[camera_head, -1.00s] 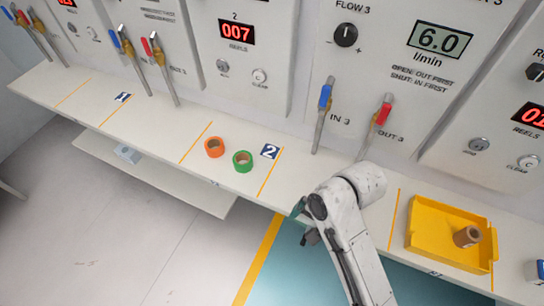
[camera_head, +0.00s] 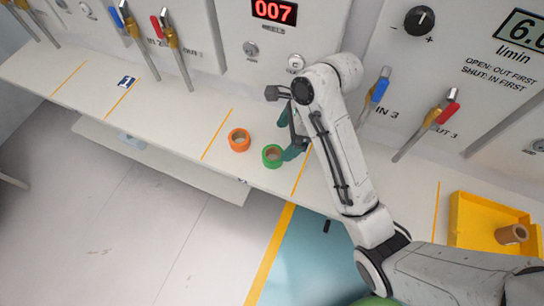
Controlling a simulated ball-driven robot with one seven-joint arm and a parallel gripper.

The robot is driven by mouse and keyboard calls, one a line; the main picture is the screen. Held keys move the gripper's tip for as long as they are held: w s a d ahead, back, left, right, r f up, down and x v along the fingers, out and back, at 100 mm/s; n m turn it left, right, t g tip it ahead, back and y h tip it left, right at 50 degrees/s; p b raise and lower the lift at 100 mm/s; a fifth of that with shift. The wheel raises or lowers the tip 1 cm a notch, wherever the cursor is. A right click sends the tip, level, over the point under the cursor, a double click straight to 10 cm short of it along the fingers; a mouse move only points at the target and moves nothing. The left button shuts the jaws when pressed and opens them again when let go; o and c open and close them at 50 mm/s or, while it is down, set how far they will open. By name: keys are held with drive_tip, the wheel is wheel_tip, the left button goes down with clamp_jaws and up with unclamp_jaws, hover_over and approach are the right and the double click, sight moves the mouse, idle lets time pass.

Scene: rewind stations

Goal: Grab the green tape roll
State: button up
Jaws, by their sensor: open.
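The green tape roll (camera_head: 272,156) lies flat on the white shelf, next to an orange tape roll (camera_head: 239,140) on its left. My gripper (camera_head: 288,136) is just to the right of and slightly above the green roll, with its teal fingers close to the roll's right side. The fingers are open and hold nothing that I can see. Whether a finger touches the roll cannot be told. The forearm covers the area right of the roll, and the number 2 marker there is hidden.
The white shelf (camera_head: 180,120) runs along panels with valve handles. A red-handled valve (camera_head: 444,112) and a blue-handled valve (camera_head: 378,88) rise behind my arm. A yellow tray (camera_head: 468,225) with a brown roll (camera_head: 511,234) is at the right.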

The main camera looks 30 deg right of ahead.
sight(273, 154)
drive_tip(key=b+x, duration=0.3)
drive_tip(key=shift+f, duration=0.2)
drive_tip(key=shift+a+b+x, duration=0.15)
drive_tip(key=shift+b+x, duration=0.05)
drive_tip(key=shift+x, duration=1.1)
drive_tip(key=shift+a+b+x, duration=0.15)
drive_tip(key=shift+x, duration=1.15)
drive_tip(key=shift+s+r, duration=0.1)
drive_tip(key=shift+s, duration=0.05)
drive_tip(key=c, duration=1.1)
